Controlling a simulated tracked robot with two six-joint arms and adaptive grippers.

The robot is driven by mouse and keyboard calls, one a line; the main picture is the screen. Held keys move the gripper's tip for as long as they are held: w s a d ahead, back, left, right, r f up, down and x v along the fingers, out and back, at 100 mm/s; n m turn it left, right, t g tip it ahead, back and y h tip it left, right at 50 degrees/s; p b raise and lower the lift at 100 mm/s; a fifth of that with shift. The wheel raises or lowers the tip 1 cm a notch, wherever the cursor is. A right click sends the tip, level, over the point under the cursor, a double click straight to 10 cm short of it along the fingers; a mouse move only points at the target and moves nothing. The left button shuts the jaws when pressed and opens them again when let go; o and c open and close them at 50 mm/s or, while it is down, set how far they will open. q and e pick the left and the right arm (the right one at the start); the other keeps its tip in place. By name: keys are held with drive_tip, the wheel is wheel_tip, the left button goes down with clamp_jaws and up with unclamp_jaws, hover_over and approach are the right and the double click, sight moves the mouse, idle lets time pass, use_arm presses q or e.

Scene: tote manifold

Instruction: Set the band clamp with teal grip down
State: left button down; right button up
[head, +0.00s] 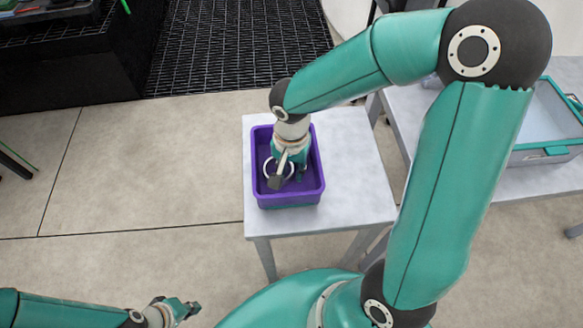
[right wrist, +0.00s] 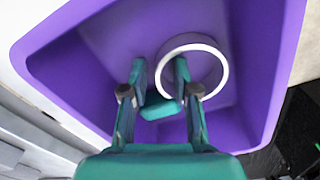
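The band clamp, a white ring (head: 267,167) with a teal grip, is inside the purple tote (head: 317,190). In the right wrist view the ring (right wrist: 222,73) is behind and right of the fingers, and the teal grip (right wrist: 160,109) is at its lower left. My right gripper (right wrist: 160,78) reaches down into the tote. Its fingers are apart, with a clear gap between the tips, and the grip shows just below that gap. Whether the grip touches a finger or the tote floor is unclear. My left gripper (head: 190,309) is low at the left, away from the tote; its fingers are too small to read.
The tote stands on a small pale table (head: 355,165) with bare top to its right. A grey bin with teal trim (head: 545,152) is on another table at the right. Black grating (head: 240,50) lies behind.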

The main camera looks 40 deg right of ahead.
drive_tip(key=shift+r, duration=0.2)
wheel_tip(320, 180, up, 12)
drive_tip(key=p, duration=0.2)
idle(0.4)
drive_tip(key=shift+f, duration=0.1)
idle(0.3)
